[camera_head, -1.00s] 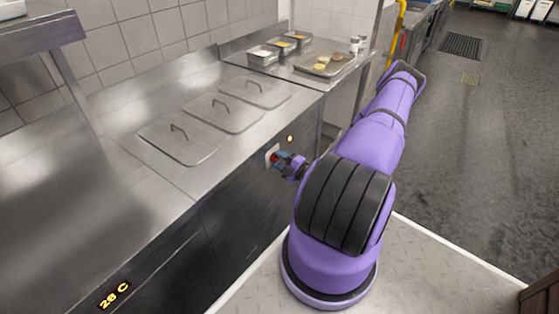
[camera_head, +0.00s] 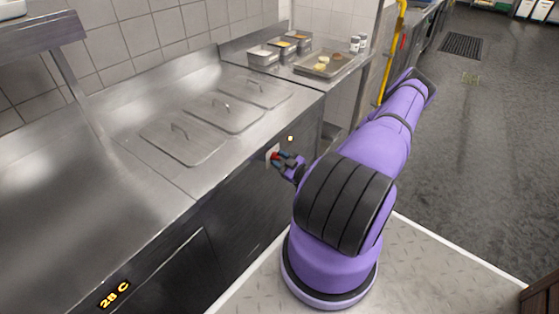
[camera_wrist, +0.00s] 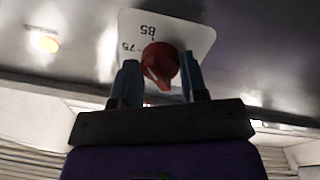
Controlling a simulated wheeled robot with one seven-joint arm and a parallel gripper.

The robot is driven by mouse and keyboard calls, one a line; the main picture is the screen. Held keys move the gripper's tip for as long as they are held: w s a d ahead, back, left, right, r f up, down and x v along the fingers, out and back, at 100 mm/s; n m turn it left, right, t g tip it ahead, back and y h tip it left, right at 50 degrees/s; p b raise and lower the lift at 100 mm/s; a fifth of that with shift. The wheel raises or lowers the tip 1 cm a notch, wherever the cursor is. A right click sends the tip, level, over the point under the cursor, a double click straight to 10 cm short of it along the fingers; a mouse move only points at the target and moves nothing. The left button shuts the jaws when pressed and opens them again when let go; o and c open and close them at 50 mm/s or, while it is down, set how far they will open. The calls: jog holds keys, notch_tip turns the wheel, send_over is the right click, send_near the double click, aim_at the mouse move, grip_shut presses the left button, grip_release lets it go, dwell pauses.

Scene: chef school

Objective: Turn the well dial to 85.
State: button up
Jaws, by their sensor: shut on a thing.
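The well dial is a red knob (camera_wrist: 160,62) on a white plate (camera_wrist: 190,38) on the counter's dark front panel. In the wrist view the plate appears upside down, with 75 at the left and 85 at the top. A pale mark shows on the knob's lower side; I cannot tell its exact setting. My gripper (camera_wrist: 161,76) is shut on the red knob, with one blue finger on each side. In the head view my gripper (camera_head: 281,160) is at the panel and hides most of the knob; the plate's edge (camera_head: 269,153) shows.
A lit indicator (camera_head: 290,138) is beside the plate. Three lidded wells (camera_head: 222,112) sit in the steel counter above. An orange temperature display (camera_head: 114,294) is on the panel at lower left. A tray (camera_head: 325,63) and small pans stand at the back.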

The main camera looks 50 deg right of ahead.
jog(key=shift+m, duration=0.7)
jog(key=o, duration=0.9)
jog(key=s, duration=1)
jog(key=shift+s+f, duration=0.25)
jog(key=shift+s, duration=0.15)
jog(key=shift+r, duration=0.1)
